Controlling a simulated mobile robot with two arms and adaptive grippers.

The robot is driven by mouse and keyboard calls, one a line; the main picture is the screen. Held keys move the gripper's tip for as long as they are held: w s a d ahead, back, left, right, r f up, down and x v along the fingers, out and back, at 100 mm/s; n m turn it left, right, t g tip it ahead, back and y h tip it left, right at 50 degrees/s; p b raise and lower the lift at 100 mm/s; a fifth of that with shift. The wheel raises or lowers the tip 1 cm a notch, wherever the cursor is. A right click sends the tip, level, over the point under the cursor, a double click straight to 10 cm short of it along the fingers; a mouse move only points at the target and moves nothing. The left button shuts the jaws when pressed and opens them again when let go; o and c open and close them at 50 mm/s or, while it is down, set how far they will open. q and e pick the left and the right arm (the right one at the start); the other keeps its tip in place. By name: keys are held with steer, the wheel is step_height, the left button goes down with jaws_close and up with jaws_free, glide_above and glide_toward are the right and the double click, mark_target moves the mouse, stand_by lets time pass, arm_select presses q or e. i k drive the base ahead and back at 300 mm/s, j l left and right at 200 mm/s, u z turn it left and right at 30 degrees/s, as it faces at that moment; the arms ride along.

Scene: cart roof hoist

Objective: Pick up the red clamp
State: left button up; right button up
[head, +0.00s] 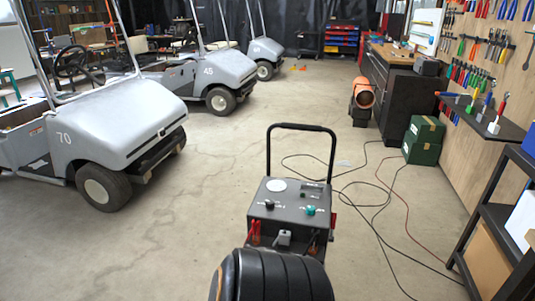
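A dark grey wheeled charger unit (287,205) with a tall black handle stands on the floor in the lower middle of the head view. A small red item, seemingly the red clamp (256,232), sits at the left of its near side, below the panel. A grey block (284,238) is beside it, and a dark clamp-like item (314,241) is at the right. The clamp is too small to tell whether its jaws are shut. Neither of my grippers is in view.
A black ribbed shape fills the bottom middle, hiding the charger's lower part. Golf carts (112,135) stand at left. Cables (385,205) lie on the floor at right, near green boxes (423,140) and a dark shelf (490,220). Floor left of the charger is clear.

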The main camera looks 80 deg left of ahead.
mark_target(256, 234)
steer(key=u, duration=2.85)
steer(key=z, duration=4.2)
steer(key=u, duration=4.15)
